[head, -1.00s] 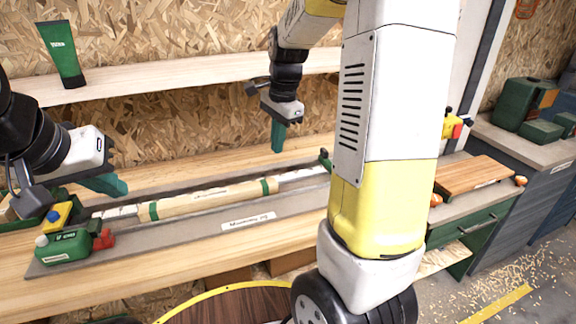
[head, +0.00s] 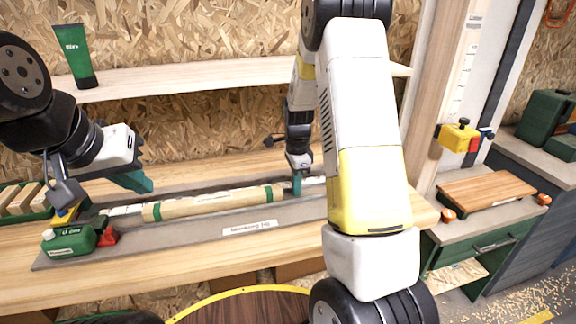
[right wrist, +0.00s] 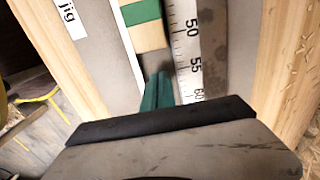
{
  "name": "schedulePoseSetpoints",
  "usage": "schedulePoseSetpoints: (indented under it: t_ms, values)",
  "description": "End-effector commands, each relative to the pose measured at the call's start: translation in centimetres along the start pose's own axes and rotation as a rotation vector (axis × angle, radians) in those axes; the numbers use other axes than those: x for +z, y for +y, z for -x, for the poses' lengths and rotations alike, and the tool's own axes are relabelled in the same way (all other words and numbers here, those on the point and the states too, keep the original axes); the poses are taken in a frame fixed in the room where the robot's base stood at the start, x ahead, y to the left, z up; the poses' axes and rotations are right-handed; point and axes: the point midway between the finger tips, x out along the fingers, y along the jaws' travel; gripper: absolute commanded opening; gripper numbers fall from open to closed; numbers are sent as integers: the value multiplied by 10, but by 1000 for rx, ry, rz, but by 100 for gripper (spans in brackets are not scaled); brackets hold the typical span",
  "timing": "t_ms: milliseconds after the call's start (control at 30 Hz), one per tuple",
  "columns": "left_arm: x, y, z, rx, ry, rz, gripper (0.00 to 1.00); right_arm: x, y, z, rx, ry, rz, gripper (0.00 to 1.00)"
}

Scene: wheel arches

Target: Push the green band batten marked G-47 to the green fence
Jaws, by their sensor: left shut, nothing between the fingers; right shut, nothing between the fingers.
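A pale wooden batten with a green band near each end (head: 213,203) lies lengthwise in the grey jig (head: 180,235); I cannot read G-47 on it. Its right end, with a green band, shows in the right wrist view (right wrist: 141,14). My right gripper (head: 297,184) is shut and empty, low in the jig just beyond that end. In the right wrist view its green fingers (right wrist: 157,88) point at the batten's end with a small gap between. My left gripper (head: 138,182) is shut and empty above the batten's left end. I cannot pick out a green fence for sure.
A ruler (right wrist: 188,50) runs along the jig beside the batten. A green tube (head: 75,55) stands on the shelf (head: 200,75). My right arm hides the jig's right end.

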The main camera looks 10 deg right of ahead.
Motion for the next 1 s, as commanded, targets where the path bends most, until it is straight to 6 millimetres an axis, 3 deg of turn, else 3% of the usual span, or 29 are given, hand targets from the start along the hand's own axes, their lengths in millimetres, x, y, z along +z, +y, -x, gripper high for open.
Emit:
schedulePoseSetpoints:
  t_ms: [33,200,700,767,1000]
  values:
    - [0,0,0,0,0,0,0,11,-1,2,-4,-1,6,0]
    - [0,0,0,0,0,0,0,26,-1,2,-3,0,5,0]
    - [0,0,0,0,0,0,0,36,-1,2,-3,-1,5,0]
    - [0,0,0,0,0,0,0,46,-1,2,-3,-1,7,0]
    - [0,0,0,0,0,0,0,110,0,2,-3,0,10,0]
